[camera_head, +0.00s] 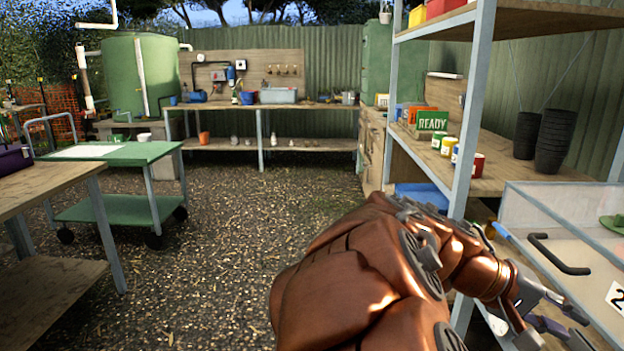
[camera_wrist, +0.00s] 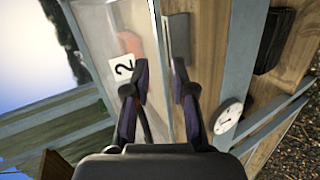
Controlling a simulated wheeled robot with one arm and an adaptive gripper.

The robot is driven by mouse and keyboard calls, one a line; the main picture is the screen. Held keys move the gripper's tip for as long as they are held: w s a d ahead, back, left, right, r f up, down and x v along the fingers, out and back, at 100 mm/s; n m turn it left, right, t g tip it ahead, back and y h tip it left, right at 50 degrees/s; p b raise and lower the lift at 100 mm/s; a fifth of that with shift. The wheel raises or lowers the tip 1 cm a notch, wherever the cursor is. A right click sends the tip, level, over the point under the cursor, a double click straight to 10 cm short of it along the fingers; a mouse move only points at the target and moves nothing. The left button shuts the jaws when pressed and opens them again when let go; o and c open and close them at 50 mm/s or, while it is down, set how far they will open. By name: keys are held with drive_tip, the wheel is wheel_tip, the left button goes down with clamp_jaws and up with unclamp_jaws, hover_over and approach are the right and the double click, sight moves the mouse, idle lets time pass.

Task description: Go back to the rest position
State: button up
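My gripper (camera_head: 572,326) is at the lower right of the head view, low in front of a clear-fronted box. In the wrist view its two dark fingers (camera_wrist: 156,90) stand apart with a gap between them, holding nothing I can make out. A thin dark bar shows behind the left finger, perhaps the box's handle; I cannot tell whether they touch. My copper-coloured arm fills the lower middle of the head view and hides part of the shelf's lower levels.
The clear box has a dark handle (camera_head: 558,256) and a "2" label (camera_head: 617,297). A shelf post (camera_head: 470,125) stands close beside my arm. A round dial (camera_wrist: 227,116) is near the right finger. A green cart (camera_head: 115,153) stands left; the gravel between is free.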

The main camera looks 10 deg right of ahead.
drive_tip(key=s+a+r+n+t+y+p, duration=0.1)
drive_tip(key=s+a+r+y+p, duration=0.1)
drive_tip(key=a+y+p, duration=0.2)
drive_tip(key=s+a+r+n+t+y+p, duration=0.1)
drive_tip(key=s+a+r+n+y+p, duration=0.1)
drive_tip(key=a+p, duration=0.9)
drive_tip(key=s+a+r+n+t+y+p, duration=0.1)
drive_tip(key=a+y+p, duration=0.4)
drive_tip(key=a, duration=0.6)
wheel_tip(320, 180, up, 3)
drive_tip(key=s+n+p, duration=0.1)
drive_tip(key=p, duration=0.1)
drive_tip(key=shift+s+f+y+p, duration=0.15)
drive_tip(key=shift+y+p, duration=0.15)
drive_tip(key=shift+p, duration=0.1)
